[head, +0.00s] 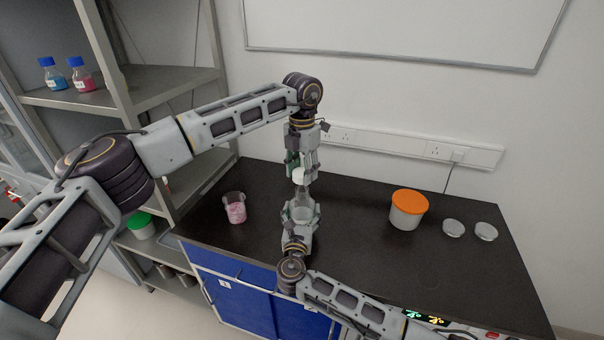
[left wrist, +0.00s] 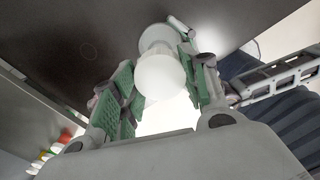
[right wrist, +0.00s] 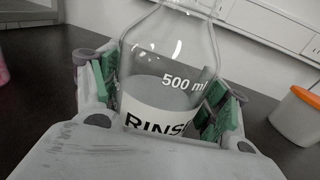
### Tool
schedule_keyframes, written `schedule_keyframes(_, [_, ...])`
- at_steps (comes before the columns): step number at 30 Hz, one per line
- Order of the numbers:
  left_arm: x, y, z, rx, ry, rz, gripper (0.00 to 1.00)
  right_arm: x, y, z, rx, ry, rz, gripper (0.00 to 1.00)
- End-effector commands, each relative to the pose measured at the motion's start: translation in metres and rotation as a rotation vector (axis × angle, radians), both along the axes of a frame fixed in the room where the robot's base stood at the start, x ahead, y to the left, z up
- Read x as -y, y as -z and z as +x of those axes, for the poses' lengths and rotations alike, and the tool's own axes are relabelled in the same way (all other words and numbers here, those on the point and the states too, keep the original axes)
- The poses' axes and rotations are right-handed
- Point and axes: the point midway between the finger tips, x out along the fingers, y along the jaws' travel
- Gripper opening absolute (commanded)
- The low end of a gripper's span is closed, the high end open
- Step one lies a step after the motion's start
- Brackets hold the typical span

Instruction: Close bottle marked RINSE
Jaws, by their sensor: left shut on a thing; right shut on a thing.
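The clear bottle (right wrist: 165,95) carries a white label reading RINS, its end cut off, and a 500 ml mark. My right gripper (head: 300,212) is shut around the bottle's body and holds it upright; the bottle also shows in the head view (head: 302,194). My left gripper (head: 301,168) points down above it and is shut on a white cap (head: 299,176). The cap fills the space between the green finger pads in the left wrist view (left wrist: 160,76). The cap is at the bottle's neck, in line with it; I cannot tell whether they touch.
A beaker with pink contents (head: 235,208) stands left on the black bench (head: 350,215). A tub with an orange lid (head: 408,209) and two round dishes (head: 453,228) (head: 486,232) stand right. Two blue-capped bottles (head: 53,74) (head: 82,75) are on the left shelf.

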Motion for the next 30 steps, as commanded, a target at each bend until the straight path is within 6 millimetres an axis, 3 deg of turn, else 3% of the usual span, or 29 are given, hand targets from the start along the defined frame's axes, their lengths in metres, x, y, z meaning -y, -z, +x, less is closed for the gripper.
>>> schedule_keyframes(9, [0.0, 0.023, 0.0, 0.0, 0.0, 0.0, 0.35, 0.0, 0.0, 0.0, -0.001, 0.0, -0.001, 0.32])
schedule_keyframes(30, [0.0, 0.025, 0.0, -0.001, 0.0, 0.001, 0.35, 0.0, 0.001, 0.0, -0.001, 0.0, -0.001, 0.32])
